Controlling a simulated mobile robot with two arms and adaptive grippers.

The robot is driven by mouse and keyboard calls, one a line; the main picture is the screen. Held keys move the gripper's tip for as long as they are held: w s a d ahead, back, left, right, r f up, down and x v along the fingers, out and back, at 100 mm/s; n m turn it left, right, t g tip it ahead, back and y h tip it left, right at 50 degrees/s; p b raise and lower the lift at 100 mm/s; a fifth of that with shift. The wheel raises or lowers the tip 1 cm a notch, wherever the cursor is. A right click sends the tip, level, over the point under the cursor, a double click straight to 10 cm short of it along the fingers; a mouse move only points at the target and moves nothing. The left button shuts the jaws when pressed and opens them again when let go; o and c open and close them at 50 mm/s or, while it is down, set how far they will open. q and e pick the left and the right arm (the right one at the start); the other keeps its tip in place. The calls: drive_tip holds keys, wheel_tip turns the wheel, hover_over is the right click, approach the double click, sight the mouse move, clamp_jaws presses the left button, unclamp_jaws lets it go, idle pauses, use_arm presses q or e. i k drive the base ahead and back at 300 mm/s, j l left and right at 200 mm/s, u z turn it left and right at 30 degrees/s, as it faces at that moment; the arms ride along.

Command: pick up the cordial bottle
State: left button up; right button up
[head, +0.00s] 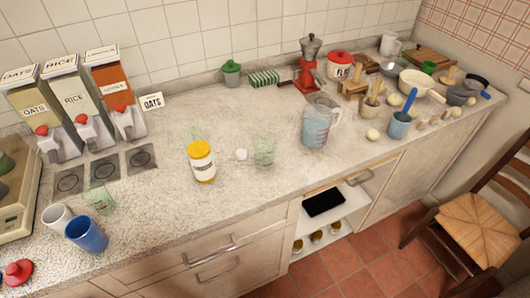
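I cannot clearly tell any cordial bottle in the head view. A pale jar with a yellow lid and a label (202,165) stands upright on the speckled worktop, left of the middle. A faint greenish clear thing (194,134) shows partly behind it; its shape is too unclear to tell. A clear greenish glass (264,151) stands to the right, with a small white lid-like thing (241,154) between it and the jar. Neither of my grippers is in view.
A measuring jug (317,125) stands right of the glass, before a red moka pot (307,76). Cookware crowds the right end. Dispensers (72,103), a blue cup (86,234) and a scale (14,190) fill the left. The worktop's front middle is clear. A chair (477,215) stands right.

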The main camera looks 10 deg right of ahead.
sight(198, 147)
drive_tip(key=l+u, duration=0.4)
drive_tip(key=k+l+u, duration=0.2)
drive_tip(key=l+u, duration=0.2)
drive_tip(key=k+l+u, duration=0.2)
drive_tip(key=l+u, duration=0.2)
drive_tip(key=l, duration=0.1)
